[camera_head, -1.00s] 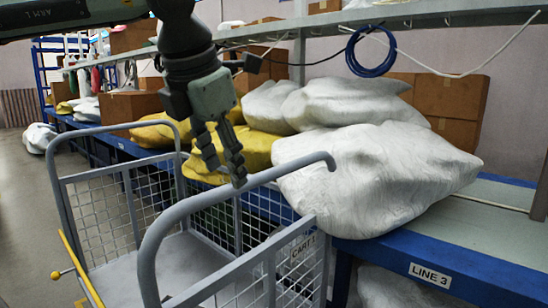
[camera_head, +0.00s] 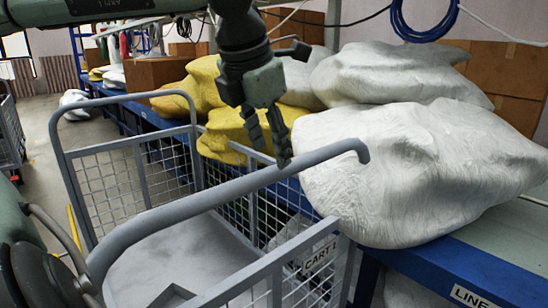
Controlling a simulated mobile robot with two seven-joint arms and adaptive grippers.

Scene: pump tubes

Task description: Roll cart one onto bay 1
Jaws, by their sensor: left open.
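Cart one (camera_head: 137,230), a grey wire-mesh cart with a "CART 1" label (camera_head: 320,254), stands close in front of me beside the blue-edged line table. Its near tubular handle (camera_head: 215,194) curves up across the picture and ends in front of a white sack. My left gripper (camera_head: 270,152) hangs down from above with its dark fingers apart and empty. Its fingertips are at or just above the handle's right part; I cannot tell if they touch it. My right gripper is not in view. No bay 1 marking shows.
The blue table (camera_head: 430,268) with a "LINE 3" label runs along the cart's right side. It carries white sacks (camera_head: 415,170), yellow sacks (camera_head: 240,130) and cardboard boxes (camera_head: 160,72). Another wheeled cart (camera_head: 10,135) stands at the far left. Grey floor (camera_head: 40,165) is free between.

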